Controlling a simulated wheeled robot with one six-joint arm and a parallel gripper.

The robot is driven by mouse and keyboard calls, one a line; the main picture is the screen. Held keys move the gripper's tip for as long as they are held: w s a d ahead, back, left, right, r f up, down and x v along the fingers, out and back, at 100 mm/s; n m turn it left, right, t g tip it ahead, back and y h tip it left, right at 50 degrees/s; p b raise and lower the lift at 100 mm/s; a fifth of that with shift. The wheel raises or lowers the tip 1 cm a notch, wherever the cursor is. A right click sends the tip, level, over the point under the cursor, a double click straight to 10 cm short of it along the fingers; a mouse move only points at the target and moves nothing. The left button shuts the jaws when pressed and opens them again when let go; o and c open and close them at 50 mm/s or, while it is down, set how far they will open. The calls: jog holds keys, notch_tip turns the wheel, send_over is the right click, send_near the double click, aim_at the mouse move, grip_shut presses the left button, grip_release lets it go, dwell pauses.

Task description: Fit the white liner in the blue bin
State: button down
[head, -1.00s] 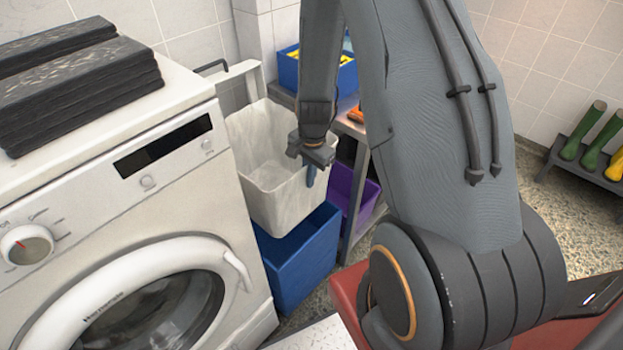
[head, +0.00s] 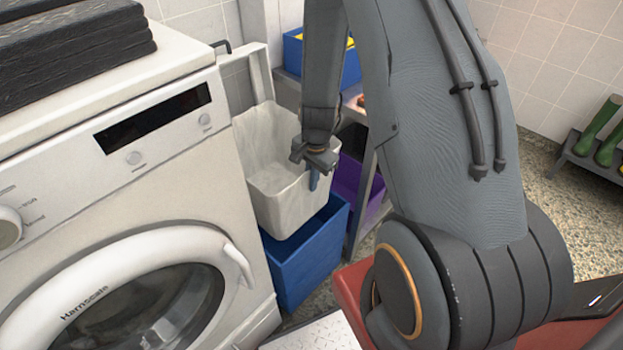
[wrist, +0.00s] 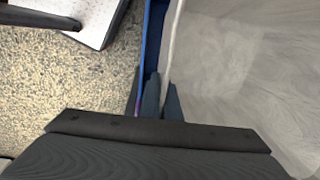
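The white liner (head: 283,192) is a tall open tub, upright, between the washing machine and a shelf. The blue bin (head: 304,262) stands on the floor below it. The liner's lower end overlaps the bin's opening; I cannot tell whether its bottom is inside the rim or just above it. My gripper (head: 314,180) points down at the liner's near right rim. In the wrist view, my fingers (wrist: 162,98) straddle the liner's wall (wrist: 172,50) and look closed on it. A strip of the blue bin (wrist: 152,40) shows outside that wall.
The washing machine (head: 150,190) stands close on the left, with dark folded towels (head: 75,50) on top. A shelf at right holds another blue box (head: 350,68), with a purple bin (head: 350,180) below. A boot rack (head: 590,160) stands far right. Speckled floor is open between.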

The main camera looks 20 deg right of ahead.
aim_at(312, 200)
jog(key=shift+f+b, duration=4.5)
jog(key=shift+b, duration=0.15)
notch_tip(312, 200, down, 14)
jog(key=b, duration=1.8)
jog(key=shift+f+b, duration=0.25)
jog(key=shift+b, duration=0.1)
jog(key=shift+f+b, duration=0.9)
jog(key=shift+b, duration=0.35)
jog(key=c, duration=1.9)
grip_release()
jog(key=shift+s, duration=0.1)
jog(key=shift+r, duration=0.1)
jog(key=r+p, duration=0.3)
jog(key=r, duration=0.1)
jog(key=r+p, duration=0.3)
jog(key=p, duration=0.1)
jog(key=shift+s+r, duration=0.2)
jog(key=shift+r, duration=0.15)
